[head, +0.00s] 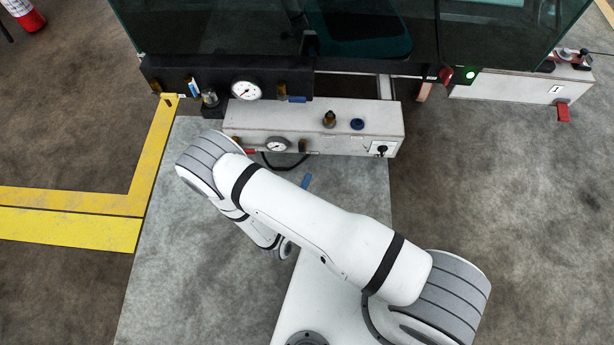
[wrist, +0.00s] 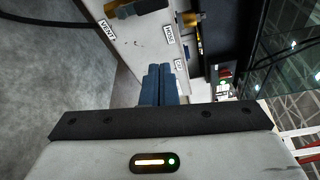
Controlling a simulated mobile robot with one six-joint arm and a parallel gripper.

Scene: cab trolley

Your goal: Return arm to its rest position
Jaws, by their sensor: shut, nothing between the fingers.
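My gripper (wrist: 160,85) shows in the wrist view with its two dark blue fingers together and nothing between them. The fingertips point toward a white panel (wrist: 143,50) that carries small labels, one reading VENT. I cannot tell the exact gap to the panel. In the head view my white arm is bent across the middle, in front of the white control box (head: 315,117). The gripper is mostly hidden there behind my arm. A small blue piece (head: 307,181) shows beside the arm, and I cannot tell whether it is a fingertip.
The box bears a brass knob (head: 329,119), a blue knob (head: 357,124), a gauge (head: 277,144) and a black switch (head: 381,149). A second gauge (head: 246,90) sits on the dark rail behind. A lighter box (head: 500,90) stands at right. Floor is clear left and right.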

